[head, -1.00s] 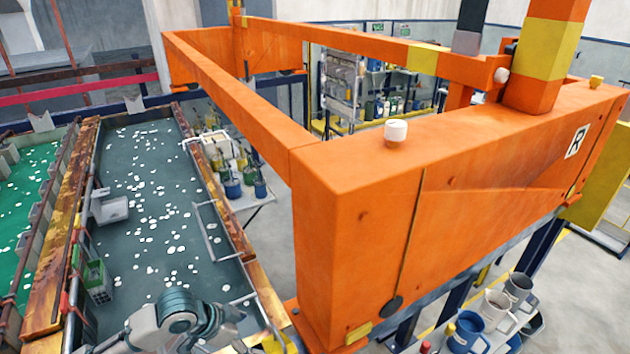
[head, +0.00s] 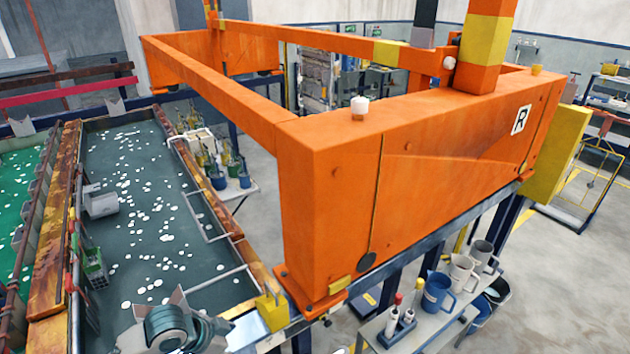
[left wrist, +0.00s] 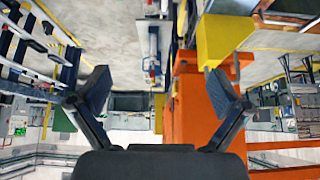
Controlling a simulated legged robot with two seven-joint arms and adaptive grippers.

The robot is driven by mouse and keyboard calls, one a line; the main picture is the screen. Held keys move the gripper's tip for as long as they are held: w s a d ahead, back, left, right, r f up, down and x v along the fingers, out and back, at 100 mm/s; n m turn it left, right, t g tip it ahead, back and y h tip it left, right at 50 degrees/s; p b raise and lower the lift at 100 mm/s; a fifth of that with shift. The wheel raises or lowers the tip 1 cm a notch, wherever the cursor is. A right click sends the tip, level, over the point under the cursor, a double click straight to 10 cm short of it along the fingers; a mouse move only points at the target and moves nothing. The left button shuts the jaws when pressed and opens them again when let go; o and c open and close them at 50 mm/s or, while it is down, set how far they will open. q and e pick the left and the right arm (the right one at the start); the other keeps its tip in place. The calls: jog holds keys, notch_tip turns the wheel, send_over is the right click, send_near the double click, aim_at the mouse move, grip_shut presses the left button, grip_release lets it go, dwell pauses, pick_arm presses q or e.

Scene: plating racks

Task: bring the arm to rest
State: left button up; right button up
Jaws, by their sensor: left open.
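My left gripper (left wrist: 158,92) shows in the left wrist view with its two dark fingers spread wide. Nothing is between the fingers. Beyond them that view shows the floor, the orange frame and a yellow block, apparently upside down. In the head view a grey-teal part of my arm is at the bottom edge, over the near end of the dark tank (head: 150,230); the fingers cannot be made out clearly there. My right gripper is in neither view.
A large orange frame (head: 330,220) stands right of the tank. A small table (head: 430,335) with mugs and bottles is at the lower right. A green tank (head: 20,180) is at the far left. A grey box (head: 100,202) hangs at the dark tank's left side. Open floor lies at right.

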pick_arm(q)
jog(key=s+d+f+n+t, duration=0.1)
jog(key=s+d+f, duration=0.15)
jog(key=f, duration=0.45)
jog(key=s+d+f+n, duration=0.2)
jog(key=d+f, duration=0.1)
jog(key=f, duration=0.4)
jog(key=s+a+f+n+g+y, duration=0.1)
jog(key=s+a+f+n+y, duration=0.25)
jog(key=s+f, duration=0.3)
jog(key=s+a+f+n+y, duration=0.25)
jog(key=s+a+f, duration=0.25)
jog(key=s, duration=0.3)
jog(key=s+f+g+b, duration=0.1)
jog(key=s+f+b, duration=0.1)
jog(key=f, duration=1.4)
jog(key=s+f+b, duration=0.1)
jog(key=f+b, duration=0.1)
jog(key=f, duration=1.4)
jog(key=s+a+f+g+b, duration=0.1)
jog(key=s+a+f+b, duration=0.2)
jog(key=s+f, duration=1.3)
jog(key=shift+s+a+f+g+h, duration=0.25)
jog(key=shift+s+f+g+h, duration=0.1)
jog(key=shift+f, duration=0.25)
